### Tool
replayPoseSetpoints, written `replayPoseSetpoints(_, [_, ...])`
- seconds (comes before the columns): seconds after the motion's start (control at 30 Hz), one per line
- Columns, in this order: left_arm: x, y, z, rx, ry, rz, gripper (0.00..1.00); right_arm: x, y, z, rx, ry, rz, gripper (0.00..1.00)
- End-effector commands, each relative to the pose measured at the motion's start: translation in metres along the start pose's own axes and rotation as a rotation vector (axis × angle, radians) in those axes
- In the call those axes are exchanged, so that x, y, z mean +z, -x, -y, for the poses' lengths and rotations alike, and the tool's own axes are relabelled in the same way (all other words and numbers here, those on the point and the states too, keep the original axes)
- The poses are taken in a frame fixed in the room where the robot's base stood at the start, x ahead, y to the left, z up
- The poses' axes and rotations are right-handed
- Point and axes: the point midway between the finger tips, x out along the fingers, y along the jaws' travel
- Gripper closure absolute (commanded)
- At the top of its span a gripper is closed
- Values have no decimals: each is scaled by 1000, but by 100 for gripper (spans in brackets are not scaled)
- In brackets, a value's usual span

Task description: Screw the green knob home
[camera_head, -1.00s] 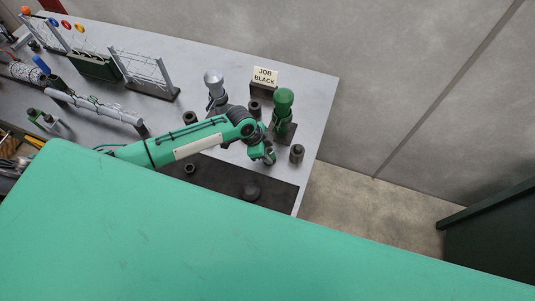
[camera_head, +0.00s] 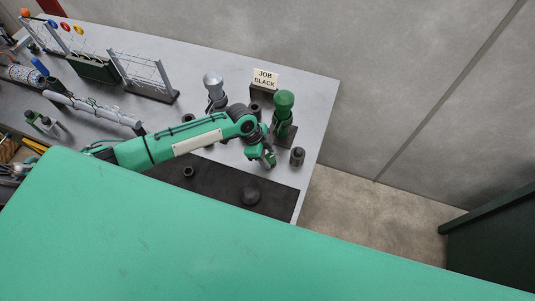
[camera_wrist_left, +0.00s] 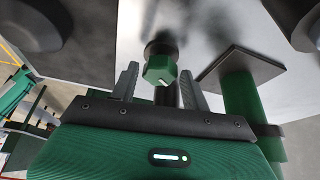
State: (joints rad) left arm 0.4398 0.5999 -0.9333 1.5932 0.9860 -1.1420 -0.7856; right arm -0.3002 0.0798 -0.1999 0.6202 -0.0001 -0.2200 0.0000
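The green knob (camera_wrist_left: 160,70) shows in the left wrist view as a hexagonal green head with a white mark, above a dark round part. My left gripper (camera_wrist_left: 159,68) has one finger on each side of it, with a narrow gap visible on both sides, so it looks open. In the head view, my left gripper (camera_head: 267,157) is low over the bench near its right end; the knob cannot be made out there. A green post (camera_head: 284,104) with a rounded top stands on a dark base just behind the gripper; its lower part shows at right in the wrist view (camera_wrist_left: 240,95). My right gripper is not in view.
A dark cylinder (camera_head: 297,156) stands close right of the gripper. A silver-topped post (camera_head: 213,88) and a "JOB BLACK" sign (camera_head: 265,78) stand behind.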

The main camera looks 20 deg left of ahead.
Motion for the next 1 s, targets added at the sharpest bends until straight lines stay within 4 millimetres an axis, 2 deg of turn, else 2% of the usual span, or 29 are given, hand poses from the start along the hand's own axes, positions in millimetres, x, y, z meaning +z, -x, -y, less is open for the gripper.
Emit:
replayPoseSetpoints(0.33, [-1, 0, 0, 0, 0, -2, 43, 0, 0, 0, 0, 0, 0, 49])
replayPoseSetpoints(0.47, [0, 8, 1, -2, 0, -3, 43, 0, -4, 0, 0, 0, 0, 49])
replayPoseSetpoints(0.67, [2, 41, 1, -4, -2, -2, 43, 2, -18, 0, 0, 0, 0, 49])
replayPoseSetpoints(0.9, [2, 97, 1, -5, -1, -1, 43, 3, -36, 0, 0, 0, 0, 49])
replayPoseSetpoints(1.0, [2, 114, 0, -3, -1, 0, 43, 4, -40, 0, 0, 0, 0, 49])
